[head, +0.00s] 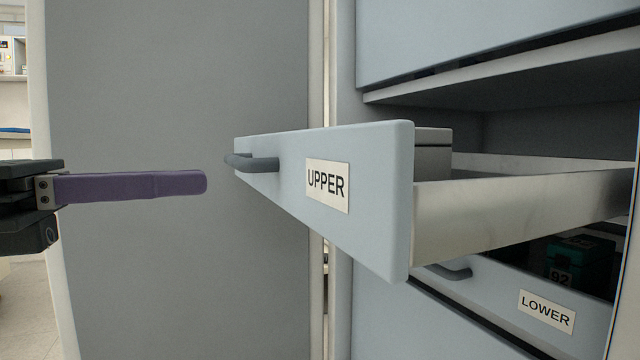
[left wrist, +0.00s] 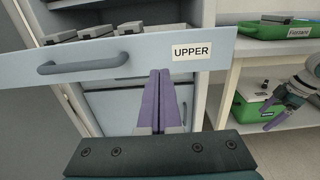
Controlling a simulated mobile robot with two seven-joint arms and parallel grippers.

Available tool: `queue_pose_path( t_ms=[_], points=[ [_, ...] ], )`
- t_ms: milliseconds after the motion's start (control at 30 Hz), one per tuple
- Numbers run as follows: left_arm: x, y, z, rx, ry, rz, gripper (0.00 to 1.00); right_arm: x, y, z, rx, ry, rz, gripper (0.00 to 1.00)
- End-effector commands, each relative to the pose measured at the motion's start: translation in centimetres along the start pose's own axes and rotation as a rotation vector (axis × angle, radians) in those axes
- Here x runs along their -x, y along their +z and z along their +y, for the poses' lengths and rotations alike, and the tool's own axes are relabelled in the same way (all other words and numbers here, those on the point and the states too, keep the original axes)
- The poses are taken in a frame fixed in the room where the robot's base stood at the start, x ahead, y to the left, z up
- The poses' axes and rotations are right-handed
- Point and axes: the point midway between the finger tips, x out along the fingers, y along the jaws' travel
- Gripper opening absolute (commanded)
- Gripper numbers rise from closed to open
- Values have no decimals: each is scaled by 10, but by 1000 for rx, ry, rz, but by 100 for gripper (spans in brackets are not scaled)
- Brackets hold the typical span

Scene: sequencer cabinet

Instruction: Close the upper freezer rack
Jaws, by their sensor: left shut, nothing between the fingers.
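The upper rack (head: 300,185) is a light blue drawer front labelled UPPER with a dark grey bar handle (head: 252,163), and it stands pulled out of the cabinet. In the left wrist view the upper rack (left wrist: 135,60) spans the picture, with its handle (left wrist: 90,65) left of the fingers. My left gripper (head: 205,182) has purple fingers, shut and empty, left of the drawer front in the head view and apart from it. In the left wrist view the left gripper (left wrist: 160,75) points at the front near its lower edge, left of the label. My right gripper is not in the head view.
The lower rack (head: 500,300), labelled LOWER, sits below and holds a dark green box marked 92 (head: 575,262). A large grey panel (head: 180,80) stands behind my left gripper. In the left wrist view, green bins (left wrist: 275,32) stand on shelves at the right.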

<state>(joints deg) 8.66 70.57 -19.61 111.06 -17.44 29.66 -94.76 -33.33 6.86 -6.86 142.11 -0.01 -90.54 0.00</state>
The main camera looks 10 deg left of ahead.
Motion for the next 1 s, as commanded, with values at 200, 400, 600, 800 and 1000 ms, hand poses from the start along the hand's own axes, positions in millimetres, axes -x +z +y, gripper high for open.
queue_pose_path(
  t_ms=[200,400,600,800,1000],
  points=[
    [-26,3,0,-3,-1,-6,0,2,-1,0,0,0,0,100],
    [-51,3,0,-4,-2,-4,0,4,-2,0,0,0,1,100],
    [-68,1,-1,-2,-2,-2,0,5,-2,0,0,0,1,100],
    [-72,0,0,-2,-1,1,0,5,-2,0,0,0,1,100],
    [-72,0,-1,-1,-1,1,0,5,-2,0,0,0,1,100]
  ],
)
